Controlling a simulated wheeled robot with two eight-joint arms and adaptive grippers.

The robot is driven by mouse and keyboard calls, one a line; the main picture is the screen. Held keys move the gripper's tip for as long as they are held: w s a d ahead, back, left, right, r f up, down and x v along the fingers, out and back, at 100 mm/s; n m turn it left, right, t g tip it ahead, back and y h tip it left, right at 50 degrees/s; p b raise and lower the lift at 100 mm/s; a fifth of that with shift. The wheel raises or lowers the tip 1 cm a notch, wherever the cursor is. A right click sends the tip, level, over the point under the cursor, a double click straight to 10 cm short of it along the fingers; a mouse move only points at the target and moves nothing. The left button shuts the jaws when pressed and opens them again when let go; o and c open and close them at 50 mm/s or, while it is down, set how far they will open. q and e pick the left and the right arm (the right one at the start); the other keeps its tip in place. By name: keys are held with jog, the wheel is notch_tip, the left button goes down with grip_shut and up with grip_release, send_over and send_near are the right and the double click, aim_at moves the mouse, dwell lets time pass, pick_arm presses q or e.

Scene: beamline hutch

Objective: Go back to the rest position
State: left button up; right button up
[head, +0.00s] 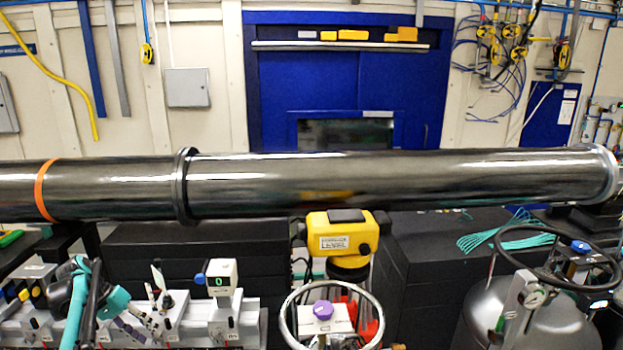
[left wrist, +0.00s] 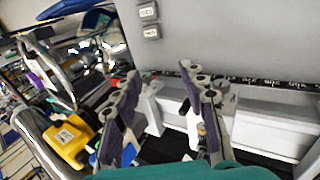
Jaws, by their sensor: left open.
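My left gripper (head: 146,318) is at the lower left of the head view, with teal and dark arm parts behind it. It is in front of a white rail with small devices. In the left wrist view, my left gripper (left wrist: 160,85) has its two grey and purple fingers spread apart, with nothing held between them. White rail parts show beyond and between the fingers. My right gripper is not in view.
A long metal pipe (head: 330,182) crosses the head view. A yellow level (head: 342,235) stands below it. A white device with a green digit (head: 221,277) sits on the rail. A grey tank with a ring handle (head: 520,320) is at the right.

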pick_arm(q)
jog(key=s+d+r+t+y+b, duration=0.1)
jog(key=s+d+r+y+b, duration=0.2)
jog(key=d, duration=0.6)
jog(key=s+d+r+t+y+b, duration=0.1)
jog(key=s+d+r, duration=0.25)
jog(key=d, duration=0.55)
jog(key=s+d+f+t+b, duration=0.1)
jog(key=s+d+f, duration=0.2)
jog(key=s, duration=0.3)
jog(key=s+d+f+m+t+y+b, duration=0.1)
jog(key=s+d+f, duration=0.3)
jog(key=s, duration=0.3)
jog(key=s+d+f+t+y+b, duration=0.1)
jog(key=s+d+f+t, duration=0.1)
jog(key=s, duration=0.4)
jog(key=shift+s+d+f+b, duration=0.35)
jog(key=shift+d+f, duration=0.4)
jog(key=shift+d, duration=0.45)
